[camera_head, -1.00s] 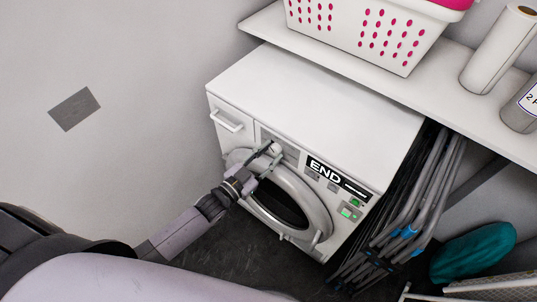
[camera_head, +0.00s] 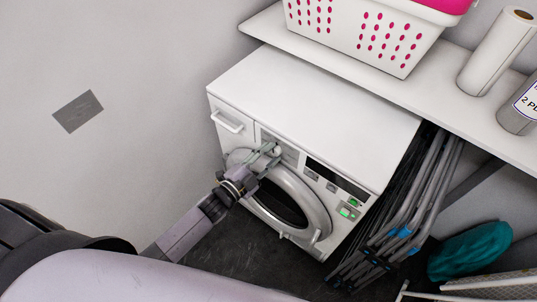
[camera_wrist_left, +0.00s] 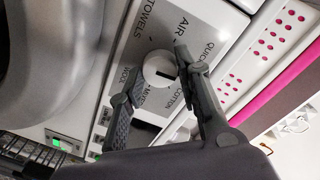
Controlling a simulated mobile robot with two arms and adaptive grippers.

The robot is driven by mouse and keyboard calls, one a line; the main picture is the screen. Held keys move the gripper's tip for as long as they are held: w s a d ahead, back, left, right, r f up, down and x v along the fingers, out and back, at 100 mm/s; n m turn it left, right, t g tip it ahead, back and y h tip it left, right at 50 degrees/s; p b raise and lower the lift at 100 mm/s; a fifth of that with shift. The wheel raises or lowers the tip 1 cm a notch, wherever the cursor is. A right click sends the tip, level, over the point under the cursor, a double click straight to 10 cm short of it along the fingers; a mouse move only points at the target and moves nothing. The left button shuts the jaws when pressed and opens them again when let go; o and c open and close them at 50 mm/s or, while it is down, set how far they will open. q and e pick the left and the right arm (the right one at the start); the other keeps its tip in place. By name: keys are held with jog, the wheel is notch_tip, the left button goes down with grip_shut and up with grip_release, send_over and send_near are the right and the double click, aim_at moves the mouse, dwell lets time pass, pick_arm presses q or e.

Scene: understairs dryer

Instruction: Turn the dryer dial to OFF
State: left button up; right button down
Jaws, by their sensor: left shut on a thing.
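The dryer (camera_head: 310,105) is white with a round door, standing against the wall in the head view. My left gripper (camera_head: 268,152) reaches the dial at the upper left of its front. In the left wrist view the dial (camera_wrist_left: 158,65) is a round white knob with a dark mark, on a grey panel. My left fingers are closed on it from both sides. Labels such as TOWELS, AIR, QUICK and COTTON surround it; I cannot make out an OFF label. The dryer's display (camera_head: 338,180) is dark and shows no text. My right gripper is out of view.
A shelf (camera_head: 440,100) above the dryer holds a white and pink basket (camera_head: 375,35), a paper roll (camera_head: 497,50) and a grey can. Folded metal frames (camera_head: 415,215) lean at the dryer's right. A teal bundle (camera_head: 470,250) lies beyond them.

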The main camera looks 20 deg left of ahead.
pick_arm(q)
jog(key=shift+m, duration=0.5)
jog(key=o, duration=1.2)
jog(key=shift+c, duration=0.2)
jog(key=v, duration=1.2)
